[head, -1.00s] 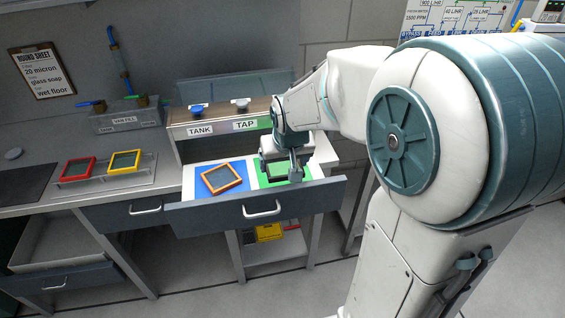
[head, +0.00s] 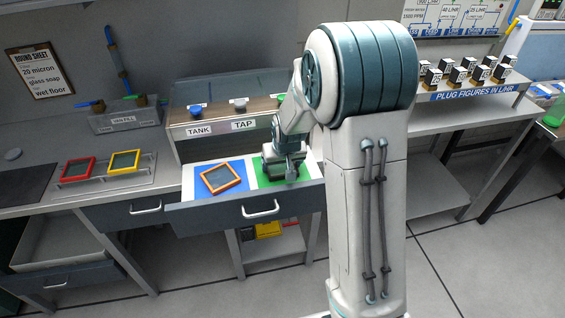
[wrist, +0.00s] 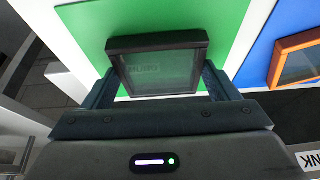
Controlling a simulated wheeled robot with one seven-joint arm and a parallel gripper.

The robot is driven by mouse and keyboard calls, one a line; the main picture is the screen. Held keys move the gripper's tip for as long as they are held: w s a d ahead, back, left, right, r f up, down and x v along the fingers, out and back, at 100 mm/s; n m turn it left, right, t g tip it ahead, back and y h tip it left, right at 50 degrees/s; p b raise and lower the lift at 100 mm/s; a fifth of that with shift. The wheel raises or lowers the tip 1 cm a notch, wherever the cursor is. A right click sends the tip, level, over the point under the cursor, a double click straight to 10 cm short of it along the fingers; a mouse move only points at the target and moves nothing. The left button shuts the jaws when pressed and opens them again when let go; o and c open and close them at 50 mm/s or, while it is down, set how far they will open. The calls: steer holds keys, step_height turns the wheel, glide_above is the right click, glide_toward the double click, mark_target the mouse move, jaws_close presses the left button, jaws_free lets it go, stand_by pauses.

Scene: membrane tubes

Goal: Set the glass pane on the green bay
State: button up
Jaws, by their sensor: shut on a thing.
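The glass pane (wrist: 160,70) has a black frame and shows between my gripper's fingers in the wrist view, over the green bay (wrist: 222,22). My gripper (head: 284,175) is shut on the pane's frame. In the head view it is over the green bay (head: 308,174), the right half of the open drawer, and mostly hides the pane. I cannot tell whether the pane touches the green surface.
An orange-framed pane (head: 220,178) lies on the blue bay (head: 196,176) to the left. Red (head: 78,168) and yellow (head: 124,161) frames sit on a rack at the left. TANK and TAP labels mark the shelf (head: 222,128) behind the drawer.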

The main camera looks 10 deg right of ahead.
steer(key=shift+f, duration=0.15)
steer(key=o, duration=1)
steer(key=shift+o, duration=0.2)
steer(key=shift+r, duration=0.3)
steer(key=v, duration=1.2)
steer(key=s+r+g, duration=0.1)
steer(key=s+r, duration=0.1)
steer(key=s, duration=2)
steer(key=shift+s+b, duration=0.3)
steer(key=shift+s, duration=0.05)
